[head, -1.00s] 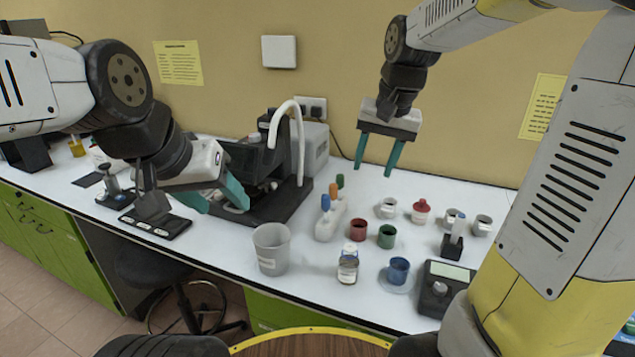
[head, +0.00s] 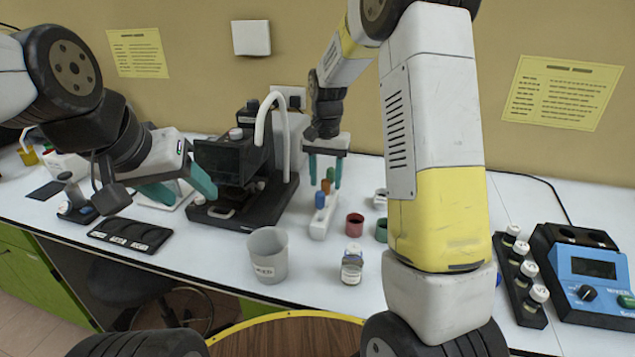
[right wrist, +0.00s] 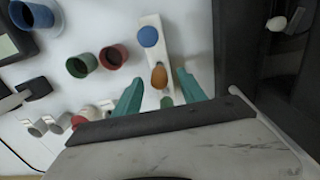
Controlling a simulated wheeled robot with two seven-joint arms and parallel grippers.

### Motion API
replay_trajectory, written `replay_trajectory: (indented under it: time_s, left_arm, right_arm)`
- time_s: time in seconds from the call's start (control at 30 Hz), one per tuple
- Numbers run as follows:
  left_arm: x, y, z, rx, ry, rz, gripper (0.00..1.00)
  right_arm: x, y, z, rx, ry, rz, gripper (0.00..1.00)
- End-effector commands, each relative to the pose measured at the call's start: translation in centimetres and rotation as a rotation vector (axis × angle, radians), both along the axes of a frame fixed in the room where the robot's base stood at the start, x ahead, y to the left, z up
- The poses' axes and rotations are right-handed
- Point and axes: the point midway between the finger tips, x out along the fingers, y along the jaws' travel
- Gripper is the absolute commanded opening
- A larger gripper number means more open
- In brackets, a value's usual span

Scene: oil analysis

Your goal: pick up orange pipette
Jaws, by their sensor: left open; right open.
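The orange pipette (head: 325,187) stands in a white rack (head: 318,230) between a blue pipette (head: 320,200) in front and a green one (head: 330,173) behind. My right gripper (head: 325,184) is open above the rack, pointing down. In the right wrist view the orange pipette's top (right wrist: 159,77) lies between the two teal fingertips, with gaps on both sides. The blue top (right wrist: 148,37) is beyond the tips, and the green top (right wrist: 167,102) is partly hidden by the gripper body. My left gripper (head: 188,193) is open and empty at the left.
A grey cup (head: 268,257) and a labelled bottle (head: 352,266) stand in front of the rack. Red (head: 355,224) and green cups (head: 381,231) are to its right. A black apparatus (head: 245,205) with a white hose is to its left.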

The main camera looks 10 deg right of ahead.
Motion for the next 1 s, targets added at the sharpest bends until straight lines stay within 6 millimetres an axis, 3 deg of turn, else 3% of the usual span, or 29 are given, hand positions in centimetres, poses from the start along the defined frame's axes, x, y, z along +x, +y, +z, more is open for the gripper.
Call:
replay_trajectory:
  time_s: [0.13,0.4,0.57,1.0]
  left_arm:
    - [0.0,0.0,0.0,0.0,0.0,0.0,0.55]
    - [0.0,0.0,0.0,0.0,0.0,0.0,0.55]
    - [0.0,0.0,0.0,0.0,0.0,0.0,0.55]
    - [0.0,0.0,0.0,0.0,0.0,0.0,0.55]
  right_arm:
    - [0.0,0.0,-1.7,0.0,0.0,0.0,0.49]
    - [0.0,0.0,-2.0,0.001,-0.001,0.0,0.49]
    - [0.0,0.0,-2.0,0.001,-0.001,0.0,0.17]
    - [0.1,0.0,-1.2,0.001,-0.005,0.0,0.16]
